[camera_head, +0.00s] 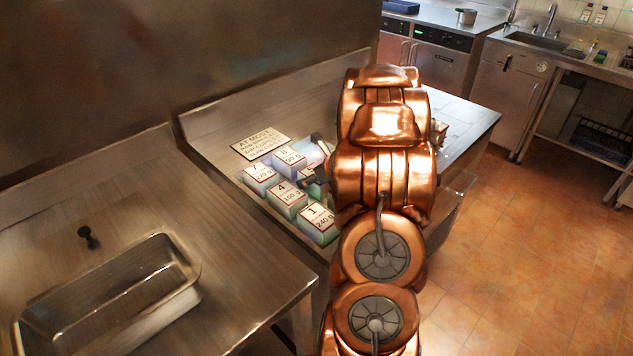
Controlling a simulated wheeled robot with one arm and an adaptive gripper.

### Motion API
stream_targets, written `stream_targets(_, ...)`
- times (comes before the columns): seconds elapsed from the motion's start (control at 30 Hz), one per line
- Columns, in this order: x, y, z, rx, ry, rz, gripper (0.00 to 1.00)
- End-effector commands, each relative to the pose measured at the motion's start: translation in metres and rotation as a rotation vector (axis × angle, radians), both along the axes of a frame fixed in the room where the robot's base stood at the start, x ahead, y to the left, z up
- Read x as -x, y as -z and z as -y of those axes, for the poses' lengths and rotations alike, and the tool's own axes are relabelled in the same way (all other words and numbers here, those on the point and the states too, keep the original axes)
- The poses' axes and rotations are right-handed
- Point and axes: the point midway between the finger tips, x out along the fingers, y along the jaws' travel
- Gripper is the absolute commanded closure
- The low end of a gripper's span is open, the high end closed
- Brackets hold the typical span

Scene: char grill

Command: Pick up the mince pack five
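Several white mince packs with numbered labels stand on the steel counter, left of my copper arm. The pack whose label seems to read 5 (307,171) is mostly hidden behind my gripper and arm. My gripper (317,163) is at this pack, with dark finger parts showing above and on its near side. Whether the fingers touch the pack, or are open or shut on it, I cannot tell.
Packs 7 (261,179), 8 (291,160), 4 (287,199) and 1 (317,222) stand close around it. A sign reading "AT MOST" (260,143) is behind them. A steel sink basin (185,301) lies at the left. Tiled floor is open at the right.

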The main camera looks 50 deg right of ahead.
Motion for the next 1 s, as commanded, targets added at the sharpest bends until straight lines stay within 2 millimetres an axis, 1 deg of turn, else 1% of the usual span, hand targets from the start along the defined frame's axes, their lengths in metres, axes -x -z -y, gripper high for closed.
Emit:
stream_targets(0.03, 0.000, 0.001, 0.000, 0.000, 0.000, -0.001, 0.40)
stream_targets(0.07, 0.000, 0.001, 0.000, 0.000, 0.000, -0.001, 0.43)
stream_targets(0.37, 0.001, 0.001, 0.000, -0.001, 0.000, -0.002, 0.74)
stream_targets(0.4, 0.000, 0.001, 0.000, -0.001, 0.000, -0.002, 0.76)
stream_targets(0.6, 0.001, 0.002, 0.000, -0.001, 0.000, -0.003, 0.76)
stream_targets(0.73, 0.001, -0.004, 0.000, 0.001, -0.001, -0.002, 0.77)
stream_targets(0.8, 0.001, -0.010, 0.001, 0.004, 0.001, -0.001, 0.96)
stream_targets(0.93, 0.001, -0.026, 0.001, 0.006, 0.001, -0.002, 0.96)
stream_targets(1.0, 0.001, -0.037, 0.001, 0.005, -0.001, 0.000, 0.96)
